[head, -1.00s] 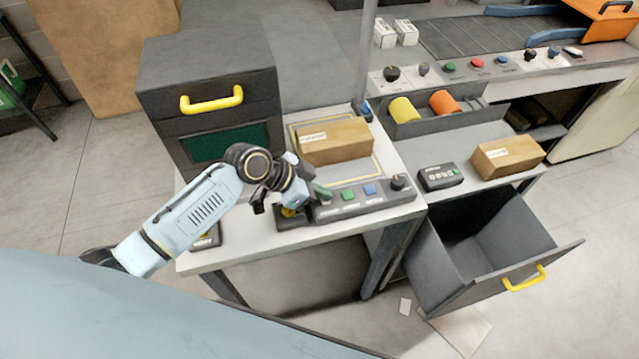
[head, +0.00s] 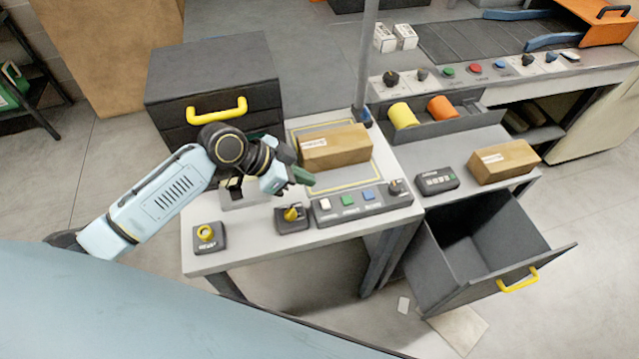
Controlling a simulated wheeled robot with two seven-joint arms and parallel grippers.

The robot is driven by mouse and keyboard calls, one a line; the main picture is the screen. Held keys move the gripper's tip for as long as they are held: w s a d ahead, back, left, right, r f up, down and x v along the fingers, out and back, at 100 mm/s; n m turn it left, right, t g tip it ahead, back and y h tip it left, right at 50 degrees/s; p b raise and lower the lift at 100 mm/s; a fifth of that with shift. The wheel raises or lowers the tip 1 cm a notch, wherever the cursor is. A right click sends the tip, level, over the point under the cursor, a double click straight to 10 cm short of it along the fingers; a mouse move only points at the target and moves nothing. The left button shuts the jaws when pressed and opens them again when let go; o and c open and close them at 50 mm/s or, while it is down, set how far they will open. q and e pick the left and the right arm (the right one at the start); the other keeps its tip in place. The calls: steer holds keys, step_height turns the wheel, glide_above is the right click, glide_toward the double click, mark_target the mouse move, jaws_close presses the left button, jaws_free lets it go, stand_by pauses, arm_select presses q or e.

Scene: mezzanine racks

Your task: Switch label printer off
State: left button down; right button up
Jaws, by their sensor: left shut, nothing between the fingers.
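Two small dark switch boxes stand on the front of the white bench. One with a yellow lever or knob (head: 291,214) is beside the button panel; the other with a yellow knob (head: 206,234) is at the front left corner. Their lettering is too small to read, so I cannot tell which belongs to the label printer. A grey device (head: 238,196), partly hidden by my left arm, is behind them. My left gripper (head: 303,177) is shut and empty, above and behind the right switch box, apart from it. My right gripper is not in view.
A button panel (head: 362,203) with white, green and blue buttons and a black knob lies right of the gripper. A cardboard box (head: 335,147) is behind it. A dark cabinet (head: 212,70) with a yellow handle stands at the left; an open drawer (head: 482,250) juts out at the right.

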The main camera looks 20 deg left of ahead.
arm_select(q)
steer(key=v, duration=0.5)
steer(key=shift+w, duration=0.1)
steer(key=shift+f, duration=0.1)
